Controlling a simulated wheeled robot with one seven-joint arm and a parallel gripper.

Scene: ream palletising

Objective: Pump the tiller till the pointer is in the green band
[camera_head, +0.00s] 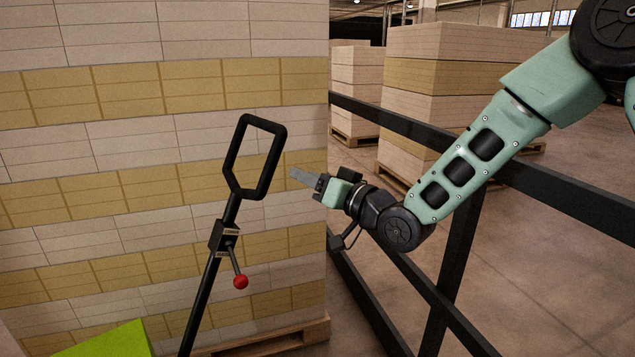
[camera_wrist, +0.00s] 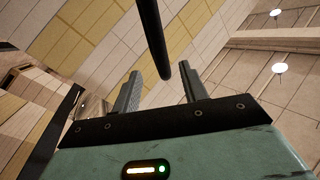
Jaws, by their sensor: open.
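The black tiller shaft (camera_head: 203,300) rises at a tilt from the bottom and ends in a black loop handle (camera_head: 273,163). A small labelled box sits on the shaft, with a lever ending in a red knob (camera_head: 240,282). My gripper (camera_head: 297,178) is to the right of the loop in the head view, with its fingers pointing toward it. In the wrist view the fingers (camera_wrist: 162,90) are apart and empty. A black bar (camera_wrist: 155,40), apparently part of the handle, appears between and beyond the fingertips; contact cannot be told. No pointer or green band is visible.
A tall stack of white and tan reams (camera_head: 130,95) on a pallet stands behind the tiller. A lime-green surface (camera_head: 105,342) shows at the bottom left. A dark railing (camera_head: 460,270) runs behind my arm, with more stacks (camera_head: 430,100) beyond it.

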